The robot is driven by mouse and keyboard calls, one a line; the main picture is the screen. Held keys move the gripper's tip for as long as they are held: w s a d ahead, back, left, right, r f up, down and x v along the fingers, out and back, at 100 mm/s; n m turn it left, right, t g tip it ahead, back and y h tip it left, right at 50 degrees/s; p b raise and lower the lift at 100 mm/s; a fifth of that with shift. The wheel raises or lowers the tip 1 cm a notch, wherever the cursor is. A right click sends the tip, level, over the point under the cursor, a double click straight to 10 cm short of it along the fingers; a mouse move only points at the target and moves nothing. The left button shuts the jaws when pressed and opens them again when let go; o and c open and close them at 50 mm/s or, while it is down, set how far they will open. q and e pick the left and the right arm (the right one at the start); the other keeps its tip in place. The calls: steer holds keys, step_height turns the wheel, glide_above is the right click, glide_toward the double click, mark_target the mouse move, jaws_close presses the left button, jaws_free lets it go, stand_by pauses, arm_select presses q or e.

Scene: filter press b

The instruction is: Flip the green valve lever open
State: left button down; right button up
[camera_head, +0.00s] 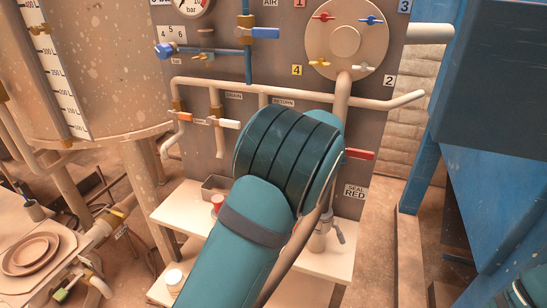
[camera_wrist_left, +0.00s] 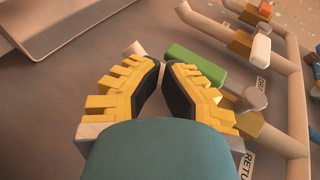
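The green valve lever (camera_wrist_left: 197,65) shows in the left wrist view, just beyond the tip of the right-hand finger. It joins a pale valve fitting on a pipe. My left gripper (camera_wrist_left: 162,66) has yellow ribbed fingers with dark pads; a narrow gap shows between them and nothing is in it. The right-hand finger overlaps the lever's lower edge; I cannot tell whether they touch. In the head view my teal arm covers the panel's middle, and I cannot see this gripper or the lever by it. My right gripper is not in view.
Pale pipes (camera_head: 387,103) run across the grey panel. Another small green handle (camera_head: 62,293) is at lower left. A white shelf (camera_head: 175,217) stands below the panel.

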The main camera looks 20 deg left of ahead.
arm_select(q)
steer(key=shift+s+a, duration=0.1)
steer(key=shift+a, duration=0.3)
steer(key=v, duration=1.2)
steer(key=shift+d, duration=0.4)
steer(key=shift+f, duration=0.1)
